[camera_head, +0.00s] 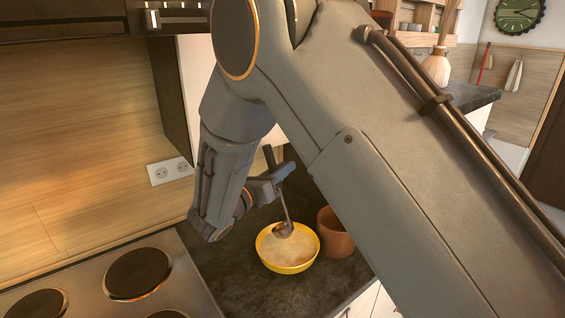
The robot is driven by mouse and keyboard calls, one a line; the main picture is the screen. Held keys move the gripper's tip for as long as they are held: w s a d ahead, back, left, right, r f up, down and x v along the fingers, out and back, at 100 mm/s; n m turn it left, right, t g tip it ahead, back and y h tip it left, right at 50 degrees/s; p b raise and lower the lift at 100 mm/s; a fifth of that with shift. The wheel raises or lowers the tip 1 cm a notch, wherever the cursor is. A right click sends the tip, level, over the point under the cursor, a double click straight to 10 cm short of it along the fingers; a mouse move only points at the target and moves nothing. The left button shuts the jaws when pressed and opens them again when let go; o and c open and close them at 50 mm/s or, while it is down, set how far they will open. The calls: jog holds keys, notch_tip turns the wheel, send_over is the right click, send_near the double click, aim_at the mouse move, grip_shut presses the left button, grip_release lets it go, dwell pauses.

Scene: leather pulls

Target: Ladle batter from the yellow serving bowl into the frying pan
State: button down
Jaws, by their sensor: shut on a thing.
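The yellow serving bowl (288,268) stands on the dark counter in the lower middle and holds pale batter (285,250). My gripper (272,182) is above and slightly left of the bowl, shut on the handle of a metal ladle (284,212). The ladle hangs down from my gripper, and its head (284,229) is at the far part of the bowl, over or in the batter. I cannot tell whether the ladle head holds batter. No frying pan is in view.
A terracotta pot (335,236) stands close to the right of the bowl. A stove with dark round hotplates (137,273) is at the lower left. My arm hides much of the right side.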

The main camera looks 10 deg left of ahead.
notch_tip(320, 180, down, 7)
jog(key=b, duration=0.4)
jog(key=shift+r, duration=0.2)
jog(key=shift+d, duration=0.1)
dwell(1.0)
jog(key=shift+s+d+m+b, duration=1.85)
jog(key=shift+d+m, duration=1.35)
jog(key=shift+d, duration=0.8)
notch_tip(320, 180, up, 7)
jog(key=p, duration=0.4)
jog(key=shift+f, duration=0.1)
